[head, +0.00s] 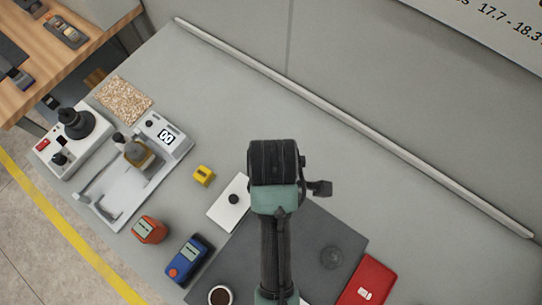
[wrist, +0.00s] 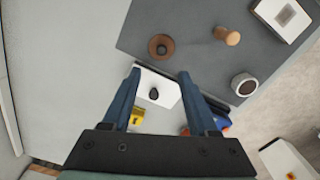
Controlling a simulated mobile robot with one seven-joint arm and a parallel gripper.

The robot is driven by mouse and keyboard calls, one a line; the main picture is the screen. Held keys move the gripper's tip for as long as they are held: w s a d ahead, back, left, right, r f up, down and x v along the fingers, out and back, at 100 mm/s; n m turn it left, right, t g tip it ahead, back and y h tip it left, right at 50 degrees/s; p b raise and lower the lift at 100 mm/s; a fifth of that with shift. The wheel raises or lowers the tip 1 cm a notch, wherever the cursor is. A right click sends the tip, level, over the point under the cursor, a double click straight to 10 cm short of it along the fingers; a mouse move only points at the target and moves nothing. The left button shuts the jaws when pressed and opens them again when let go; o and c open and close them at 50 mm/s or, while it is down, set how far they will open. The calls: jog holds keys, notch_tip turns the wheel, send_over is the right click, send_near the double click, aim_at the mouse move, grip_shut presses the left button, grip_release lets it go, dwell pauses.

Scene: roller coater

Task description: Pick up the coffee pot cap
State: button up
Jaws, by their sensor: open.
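A brown round lid-like disc with a dark knob (wrist: 160,47) lies on the dark grey mat (wrist: 193,62) in the wrist view; it looks like the coffee pot cap. In the head view my arm seems to cover it. A white flat plate with a small black knob-like piece (wrist: 154,92) lies beside the mat; it also shows in the head view (head: 224,212). My gripper (wrist: 160,73) is open and empty. In the wrist view its fingers frame the white plate, and the brown disc appears just beyond the tips. I cannot tell its height above the table.
A yellow block (head: 203,175), an orange device (head: 150,230) and a blue device (head: 190,258) stand left of my arm. A cup (wrist: 244,84) and a wooden-handled tool (wrist: 228,36) are near the disc. A red box (head: 367,280) is at lower right. The table's back strip is clear.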

jog(key=f, duration=0.7)
jog(key=shift+s, duration=0.3)
jog(key=shift+a+f+p, duration=0.15)
jog(key=shift+f+p, duration=0.3)
jog(key=shift+f, duration=2.35)
grip_shut()
